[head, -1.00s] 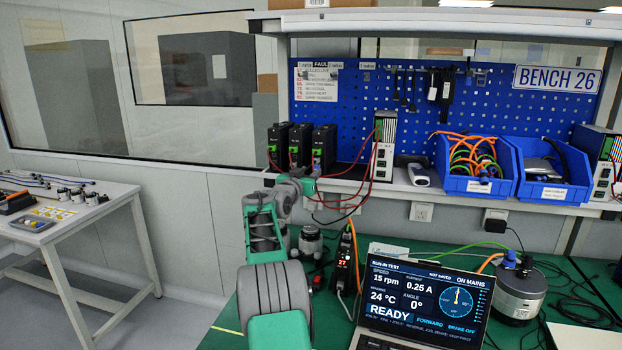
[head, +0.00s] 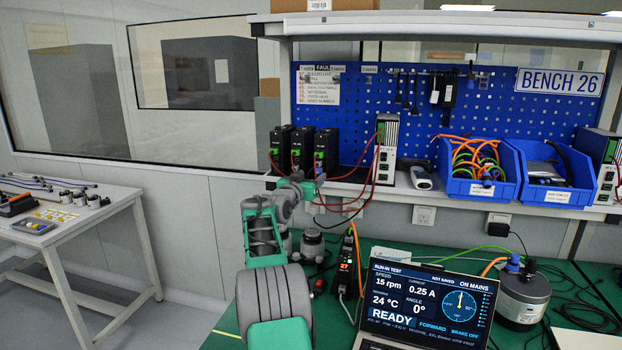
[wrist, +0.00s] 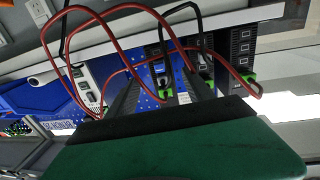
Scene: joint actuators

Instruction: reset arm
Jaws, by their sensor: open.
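My arm reaches forward over the green bench in the head view, its grey and green links bent toward the shelf. My gripper (wrist: 165,88) shows in the wrist view with its two dark fingers apart and nothing clearly held between them. Beyond the fingers are black power modules (wrist: 205,68) with green connectors, and red and black cables loop close around the fingers; I cannot tell whether they touch. In the head view the gripper is mostly hidden behind my arm, just below the row of black modules (head: 302,150).
A laptop (head: 425,305) reading READY stands at the front right, beside a round grey motor unit (head: 523,300). Blue bins (head: 480,190) and a white controller (head: 387,150) sit on the shelf. A small black drive (head: 346,270) stands near my arm. A side table (head: 70,235) is at left.

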